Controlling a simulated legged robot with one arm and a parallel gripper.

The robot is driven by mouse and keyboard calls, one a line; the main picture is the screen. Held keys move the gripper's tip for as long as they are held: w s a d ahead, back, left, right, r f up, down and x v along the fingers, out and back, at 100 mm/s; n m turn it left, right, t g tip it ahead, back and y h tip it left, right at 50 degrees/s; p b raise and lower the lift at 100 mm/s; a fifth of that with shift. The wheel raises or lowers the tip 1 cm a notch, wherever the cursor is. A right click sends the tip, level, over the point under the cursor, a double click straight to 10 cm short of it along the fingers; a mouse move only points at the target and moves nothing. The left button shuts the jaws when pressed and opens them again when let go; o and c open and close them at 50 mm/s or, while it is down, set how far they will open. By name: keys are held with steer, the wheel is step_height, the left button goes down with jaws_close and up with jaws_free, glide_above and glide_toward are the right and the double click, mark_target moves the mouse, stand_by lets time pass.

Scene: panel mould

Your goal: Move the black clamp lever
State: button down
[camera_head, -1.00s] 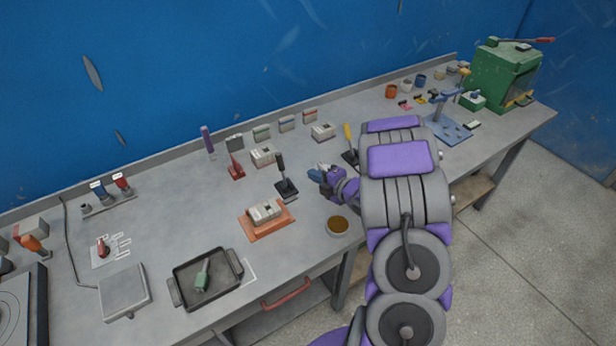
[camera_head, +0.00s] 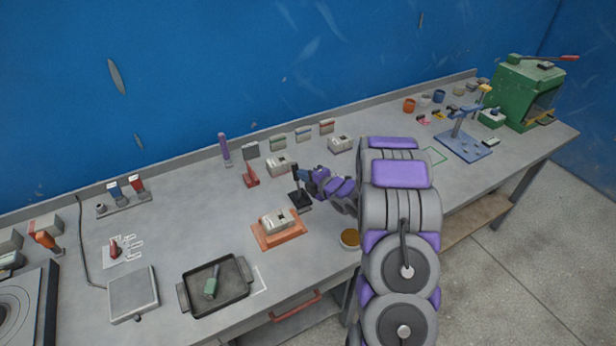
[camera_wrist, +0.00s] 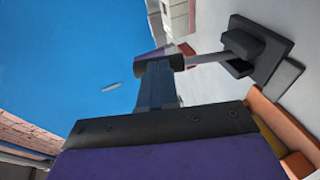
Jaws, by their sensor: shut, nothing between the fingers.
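The black clamp lever (camera_head: 296,172) stands close to upright on its black base (camera_head: 299,202), mid-bench. In the wrist view its dark handle (camera_wrist: 172,62) joins a thin grey rod, which runs to the black base (camera_wrist: 262,52). My gripper (camera_head: 305,175) is at the lever's right side, level with the upper handle. In the wrist view my gripper's fingers (camera_wrist: 158,86) are shut and empty, with their tips at the handle. They look in contact or nearly so; I cannot tell which.
An orange fixture (camera_head: 292,238) bearing a pale block lies just in front of the lever. A red clamp (camera_head: 251,177) and several small blocks stand behind. A brown round dish (camera_head: 350,239) is near the front edge, a dark tray (camera_head: 240,295) front left.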

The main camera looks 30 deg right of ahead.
steer(key=w+g+p, duration=0.1)
steer(key=w+p, duration=0.1)
steer(key=shift+w, duration=0.4)
steer(key=shift+a+g, duration=0.15)
steer(key=shift+g, duration=0.15)
